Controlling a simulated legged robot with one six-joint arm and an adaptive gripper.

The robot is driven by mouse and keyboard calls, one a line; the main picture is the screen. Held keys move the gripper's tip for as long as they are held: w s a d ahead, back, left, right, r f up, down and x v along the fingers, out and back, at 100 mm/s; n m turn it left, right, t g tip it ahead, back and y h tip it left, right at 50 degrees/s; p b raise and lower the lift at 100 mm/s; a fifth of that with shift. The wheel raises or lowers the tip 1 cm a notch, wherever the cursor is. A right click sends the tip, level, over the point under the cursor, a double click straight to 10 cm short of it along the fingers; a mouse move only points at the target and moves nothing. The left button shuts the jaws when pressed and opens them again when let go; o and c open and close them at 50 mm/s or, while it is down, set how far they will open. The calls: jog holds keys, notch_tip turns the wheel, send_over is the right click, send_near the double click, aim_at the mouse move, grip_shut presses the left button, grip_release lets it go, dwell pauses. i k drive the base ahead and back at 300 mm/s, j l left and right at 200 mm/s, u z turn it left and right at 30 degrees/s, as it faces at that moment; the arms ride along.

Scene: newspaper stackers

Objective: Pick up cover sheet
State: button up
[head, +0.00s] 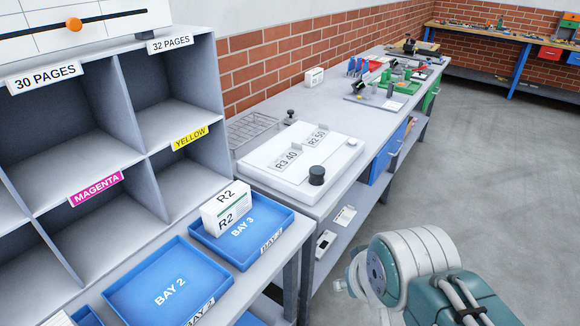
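I cannot make out a cover sheet for certain. A white block marked R2 (227,206) stands in the left part of the blue tray marked BAY 3 (272,237). On the lower shelf of the long bench lie a small white card-like item (345,216) and a white device-like item (325,241); both are too small to read. My arm shows at the bottom right, to the right of the bench.
A grey pigeonhole rack (128,73) stands at left. The blue BAY 2 tray (130,285) looks empty. A white board (262,175) with R3 40 and R2 50 tags and a black knob lies on the long bench (290,97). Open floor (480,190) lies right.

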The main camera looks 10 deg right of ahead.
aim_at(284, 161)
jog(key=k+u, duration=0.25)
jog(key=u, duration=0.15)
jog(key=k+j+u, duration=0.1)
jog(key=u, duration=0.3)
jog(key=i+l+u, duration=0.1)
jog(key=l+u, duration=0.15)
jog(key=i+l+u, duration=0.2)
jog(key=l, duration=0.3)
jog(key=l+u, duration=0.25)
jog(key=l, duration=0.15)
jog(key=i+l, duration=0.1)
jog(key=l, duration=0.9)
jog(key=i+l, duration=0.15)
jog(key=l, duration=0.35)
jog(key=i+l, duration=0.1)
jog(key=l, duration=0.9)
jog(key=i, duration=0.05)
